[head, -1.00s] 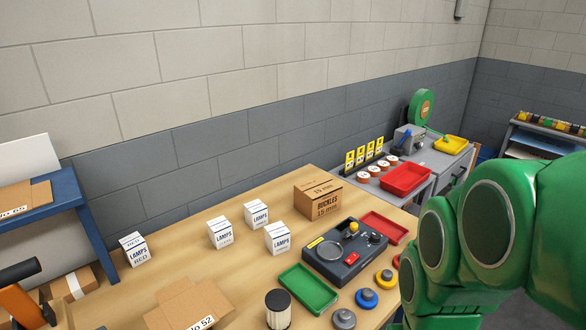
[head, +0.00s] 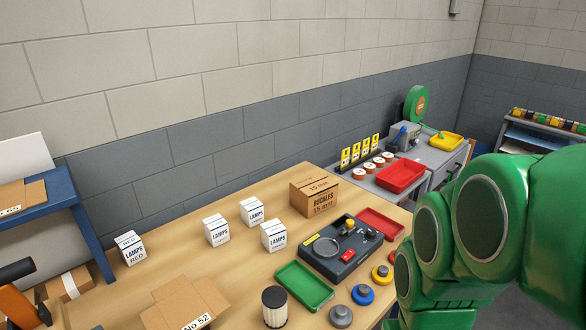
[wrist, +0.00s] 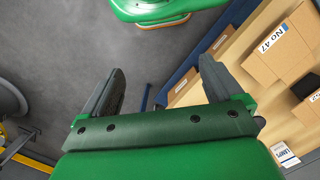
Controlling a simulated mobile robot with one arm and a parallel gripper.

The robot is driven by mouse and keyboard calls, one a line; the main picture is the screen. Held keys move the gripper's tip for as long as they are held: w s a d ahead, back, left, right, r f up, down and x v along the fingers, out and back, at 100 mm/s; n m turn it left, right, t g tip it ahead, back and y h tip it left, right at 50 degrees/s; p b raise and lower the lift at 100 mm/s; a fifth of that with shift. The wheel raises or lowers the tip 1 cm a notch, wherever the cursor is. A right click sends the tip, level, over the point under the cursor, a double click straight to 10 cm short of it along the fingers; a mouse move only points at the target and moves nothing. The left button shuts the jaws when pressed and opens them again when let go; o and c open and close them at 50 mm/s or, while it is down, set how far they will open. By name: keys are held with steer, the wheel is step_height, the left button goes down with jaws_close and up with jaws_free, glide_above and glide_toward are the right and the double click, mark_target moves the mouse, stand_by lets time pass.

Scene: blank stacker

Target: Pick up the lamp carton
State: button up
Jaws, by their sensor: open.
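Several small white cartons marked LAMPS stand on the wooden workbench (head: 235,270) in the head view. One marked RED (head: 130,248) stands apart at the left. The other lamp cartons (head: 216,230) (head: 252,211) (head: 274,235) stand grouped near the middle; their colour words are too small to read. A lamp carton (wrist: 285,155) also shows at the lower right of the wrist view. My gripper (wrist: 160,85) is open and empty in the wrist view, over the floor beside the bench and apart from the cartons. In the head view only my green arm shows at the right.
A brown BUCKLES carton (head: 314,192), a dark device (head: 341,248), a green tray (head: 304,286) and a red tray (head: 380,223) are on the bench. A flat carton marked No 52 (head: 185,304) lies in front. A blue table (head: 50,205) stands at the left.

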steer(key=shift+w, duration=0.1)
steer(key=n+t, duration=0.1)
steer(key=n, duration=0.4)
glide_above(273, 226)
steer(key=s+d, duration=0.9)
steer(key=s, duration=0.1)
step_height(273, 226, down, 2)
steer(key=f, duration=0.1)
steer(key=shift+n+t, duration=0.4)
steer(key=shift+n, duration=0.3)
steer(key=w+a+f, duration=0.2)
steer(key=w+a, duration=0.1)
steer(key=w+a+f, duration=0.2)
steer(key=w+a, duration=0.1)
steer(key=w+a+f, duration=0.2)
steer(key=w, duration=0.1)
steer(key=shift+w+a, duration=0.35)
steer(key=shift+a, duration=0.05)
steer(key=shift+w+a+f, duration=0.15)
steer(key=shift+f, duration=3.9)
steer(key=shift+c, duration=0.2)
